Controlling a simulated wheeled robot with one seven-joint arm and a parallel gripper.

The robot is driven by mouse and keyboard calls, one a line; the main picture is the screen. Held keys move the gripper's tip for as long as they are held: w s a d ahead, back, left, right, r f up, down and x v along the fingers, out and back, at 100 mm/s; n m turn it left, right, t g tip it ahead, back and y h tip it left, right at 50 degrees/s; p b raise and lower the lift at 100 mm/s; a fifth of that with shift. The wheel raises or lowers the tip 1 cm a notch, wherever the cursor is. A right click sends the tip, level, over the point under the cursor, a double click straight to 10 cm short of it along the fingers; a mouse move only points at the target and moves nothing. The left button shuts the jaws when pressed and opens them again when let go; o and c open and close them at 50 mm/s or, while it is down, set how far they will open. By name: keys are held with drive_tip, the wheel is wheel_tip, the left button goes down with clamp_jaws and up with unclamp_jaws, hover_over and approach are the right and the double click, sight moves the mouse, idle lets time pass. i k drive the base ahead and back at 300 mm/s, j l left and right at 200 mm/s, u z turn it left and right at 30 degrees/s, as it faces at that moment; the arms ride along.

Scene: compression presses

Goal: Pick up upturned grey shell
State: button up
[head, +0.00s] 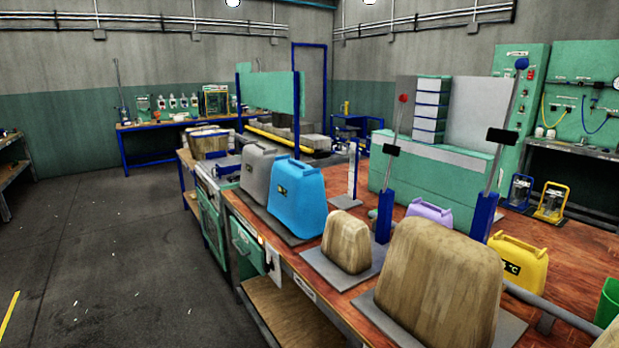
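A grey shell (257,173), shaped like a canister with a ridged top and a small dark label, stands wide end down on the left side of the long wooden bench (283,257). The blue shell (297,198) stands close in front of it and to its right, overlapping its lower right part in the picture. I cannot see under the grey shell or whether it sits over a mould. My gripper is not in this view.
A small wooden mould (346,242) and a large one (440,283) stand nearer on grey plates. Upright levers (390,165) rise behind them. Purple (430,212) and yellow (521,260) shells stand farther right.

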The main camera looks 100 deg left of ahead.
sight(258, 160)
drive_tip(key=u, duration=3)
